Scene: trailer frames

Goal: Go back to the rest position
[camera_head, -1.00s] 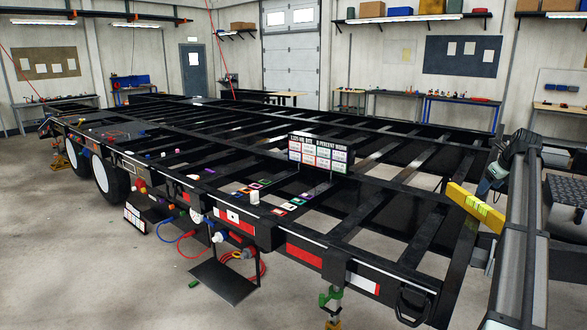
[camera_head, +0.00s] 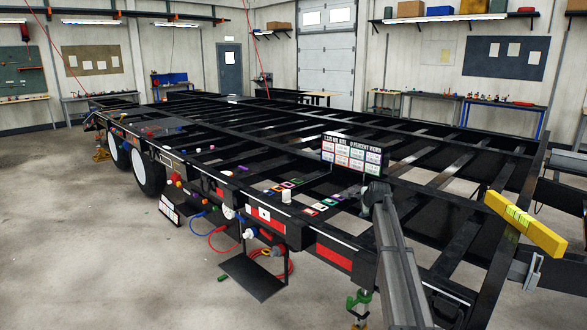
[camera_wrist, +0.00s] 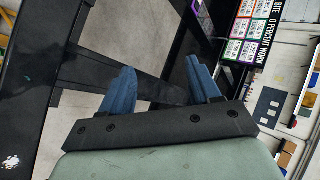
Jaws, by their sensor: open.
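My gripper shows in the wrist view (camera_wrist: 163,85) with its two blue fingers spread apart and nothing between them. Beneath and beyond the fingers are dark trailer beams and grey floor. In the head view my grey arm rises in front of the trailer's near side, and its far end is small and dark, so the fingers cannot be made out there. The black trailer frame (camera_head: 425,212) fills the middle of the head view. A sign board with coloured panels (camera_head: 352,153) stands on it, close behind the arm's end. The board also shows tilted at the wrist view's upper right (camera_wrist: 250,32).
A yellow level (camera_head: 525,224) is at the trailer's right end. Small coloured parts and a white piece (camera_head: 286,197) lie along the near rail. Red and blue hoses (camera_head: 222,238) hang below it. Open floor (camera_head: 80,240) lies at the left. Workbenches line the walls.

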